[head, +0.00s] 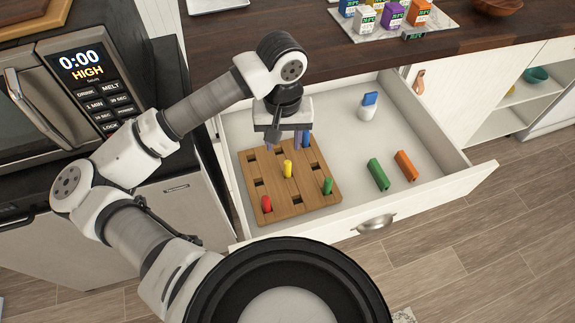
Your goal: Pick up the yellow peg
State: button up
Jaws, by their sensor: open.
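The yellow peg (287,169) stands upright near the middle of a wooden peg board (307,202) inside an open white drawer. My gripper (287,143) is open, fingers pointing down, above the back part of the board. It appears just behind the yellow peg in the picture, and I see nothing held in it. A blue peg (307,140) stands at the back of the board, close to the right finger and partly hidden. A red peg (266,204) is at the front left of the board and a green peg (327,186) at its right.
A loose green block (378,174) and an orange block (406,166) lie in the drawer, right of the board. A white and blue item (368,106) stands behind them. The drawer's front wall (440,200) and the dark countertop (340,55) bound the space.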

aim_at(287, 162)
notch_tip(287, 162, down, 4)
jog(key=shift+f+p, duration=0.1)
jog(key=shift+p, duration=0.25)
jog(key=shift+d+f+p, duration=0.25)
jog(key=shift+f+p, duration=0.25)
jog(key=shift+d+f+p, duration=0.2)
jog(key=shift+f+p, duration=0.6)
jog(key=shift+f, duration=1.35)
jog(key=shift+c, duration=0.4)
grip_shut()
